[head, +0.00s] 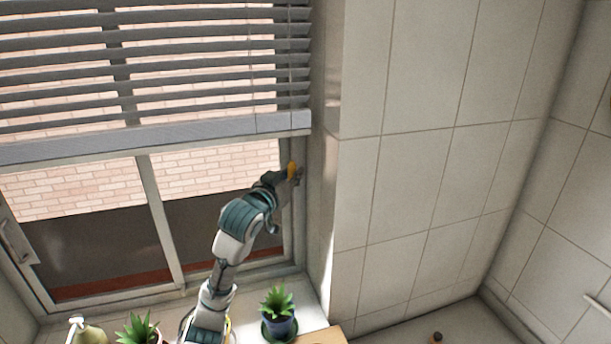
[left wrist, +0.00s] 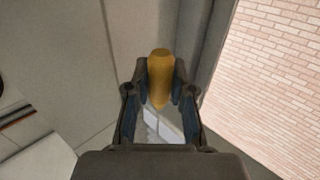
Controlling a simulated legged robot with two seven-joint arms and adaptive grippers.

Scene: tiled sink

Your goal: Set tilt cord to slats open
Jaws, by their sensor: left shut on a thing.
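The window blind (head: 200,75) hangs over the upper part of the window in the head view. Its grey slats are tilted open, with brick showing between them. Thin cords run down the blind's right side. A yellow tassel (head: 292,171), apparently the end of the tilt cord, is beside the right window frame, below the bottom rail. My left gripper (head: 288,177) is shut on it. In the left wrist view the tassel (left wrist: 160,78) sits between the two fingertips (left wrist: 160,82). The cord above the tassel is too thin to make out. My right gripper is not in view.
A tiled wall (head: 400,150) juts out just right of the window. Potted plants (head: 279,312) and a soap bottle (head: 86,331) stand on the sill below my left arm. The space in front of the window pane is otherwise clear.

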